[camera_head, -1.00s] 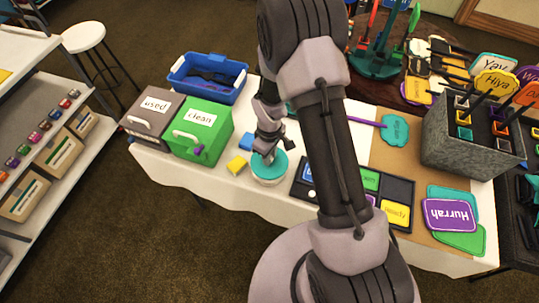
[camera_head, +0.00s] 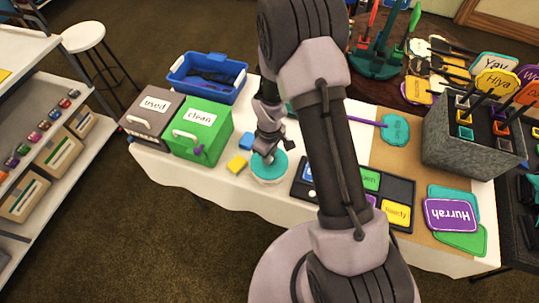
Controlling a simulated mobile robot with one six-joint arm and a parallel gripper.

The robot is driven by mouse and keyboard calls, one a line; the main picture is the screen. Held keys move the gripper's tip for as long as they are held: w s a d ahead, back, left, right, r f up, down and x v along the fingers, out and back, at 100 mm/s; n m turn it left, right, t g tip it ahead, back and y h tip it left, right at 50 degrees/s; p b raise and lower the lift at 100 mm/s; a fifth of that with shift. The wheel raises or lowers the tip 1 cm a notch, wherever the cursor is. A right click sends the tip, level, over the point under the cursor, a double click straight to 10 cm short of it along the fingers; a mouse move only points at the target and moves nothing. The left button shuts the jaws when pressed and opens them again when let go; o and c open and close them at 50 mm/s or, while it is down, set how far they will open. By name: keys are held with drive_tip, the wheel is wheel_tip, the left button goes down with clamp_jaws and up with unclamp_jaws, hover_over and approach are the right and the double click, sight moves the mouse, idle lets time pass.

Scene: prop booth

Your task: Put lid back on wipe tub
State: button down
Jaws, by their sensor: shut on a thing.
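The wipe tub (camera_head: 270,181) is a short white tub near the front edge of the white-covered table. The teal lid (camera_head: 279,168) is at the tub's top and covers its opening in this view; I cannot tell whether it is fully seated. My gripper (camera_head: 266,156) points down at the lid and is shut on it, apparently at the middle. The fingertips are small and partly hidden by the gripper's own body.
A green "clean" box (camera_head: 203,133) and a grey "used" box (camera_head: 151,116) stand to the left. A yellow block (camera_head: 237,164) and a blue block (camera_head: 246,141) lie near the tub. A black tray (camera_head: 400,190) is on the right, partly behind my arm.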

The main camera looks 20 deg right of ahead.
idle(0.3)
drive_tip(key=c, duration=0.7)
unclamp_jaws()
drive_tip(key=shift+r+p, duration=2.4)
drive_tip(key=shift+r, duration=1.1)
clamp_jaws()
drive_tip(key=shift+f, duration=0.25)
drive_tip(key=shift+f+b, duration=2.7)
drive_tip(key=shift+f, duration=0.2)
